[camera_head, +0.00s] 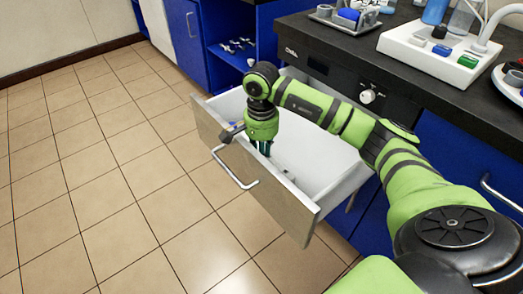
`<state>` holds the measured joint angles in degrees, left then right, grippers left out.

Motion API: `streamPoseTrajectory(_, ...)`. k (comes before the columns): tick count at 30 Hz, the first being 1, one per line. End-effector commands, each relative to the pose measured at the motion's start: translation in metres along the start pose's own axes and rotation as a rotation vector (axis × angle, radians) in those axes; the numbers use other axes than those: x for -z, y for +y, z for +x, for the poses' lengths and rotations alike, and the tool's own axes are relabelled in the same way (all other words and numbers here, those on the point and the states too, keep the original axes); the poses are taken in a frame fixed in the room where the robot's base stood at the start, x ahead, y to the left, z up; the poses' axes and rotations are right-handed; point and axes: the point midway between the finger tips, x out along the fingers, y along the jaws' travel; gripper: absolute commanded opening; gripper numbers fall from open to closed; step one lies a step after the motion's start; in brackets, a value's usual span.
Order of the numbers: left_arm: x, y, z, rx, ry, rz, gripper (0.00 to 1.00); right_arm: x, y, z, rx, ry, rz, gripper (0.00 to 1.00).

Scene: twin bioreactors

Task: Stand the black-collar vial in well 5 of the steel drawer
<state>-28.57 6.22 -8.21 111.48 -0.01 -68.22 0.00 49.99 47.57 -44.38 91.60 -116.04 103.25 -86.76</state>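A drawer (331,166) is pulled open below the counter. It has white inner walls and a pale front with a metal handle (235,169). My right gripper (265,150) points down into the drawer, just behind its front panel. Its dark fingers are small and partly hidden, so I cannot tell whether they are open or hold anything. A small grey shape (288,174) shows inside the drawer, right of the gripper. The numbered wells cannot be made out. I cannot identify the black-collar vial in this view. My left gripper is not in view.
A white block (410,45) with black, green and blue pieces stands on the dark counter (345,47). A grey tray (340,20) with a blue item is behind it. An open blue cabinet (228,52) is beyond the drawer. The tiled floor at left is clear.

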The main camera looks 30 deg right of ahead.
Motion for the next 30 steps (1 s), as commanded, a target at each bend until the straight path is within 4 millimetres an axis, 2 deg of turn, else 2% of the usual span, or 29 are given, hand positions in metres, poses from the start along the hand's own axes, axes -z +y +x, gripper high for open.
streamPoseTrajectory(1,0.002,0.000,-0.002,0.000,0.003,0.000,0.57,0.000,0.000,0.001,0.000,0.000,0.001,0.28)
streamPoseTrajectory(2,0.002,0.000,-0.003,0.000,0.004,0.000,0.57,0.000,0.000,0.000,0.000,0.000,0.001,0.40)
streamPoseTrajectory(3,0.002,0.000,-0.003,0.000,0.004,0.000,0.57,0.000,0.000,0.000,0.000,0.000,0.001,0.48)
streamPoseTrajectory(16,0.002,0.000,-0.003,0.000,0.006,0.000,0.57,0.000,0.000,-0.004,0.001,0.000,0.001,0.48)
streamPoseTrajectory(30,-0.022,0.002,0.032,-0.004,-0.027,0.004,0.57,0.001,-0.001,-0.099,0.003,0.002,0.001,0.48)
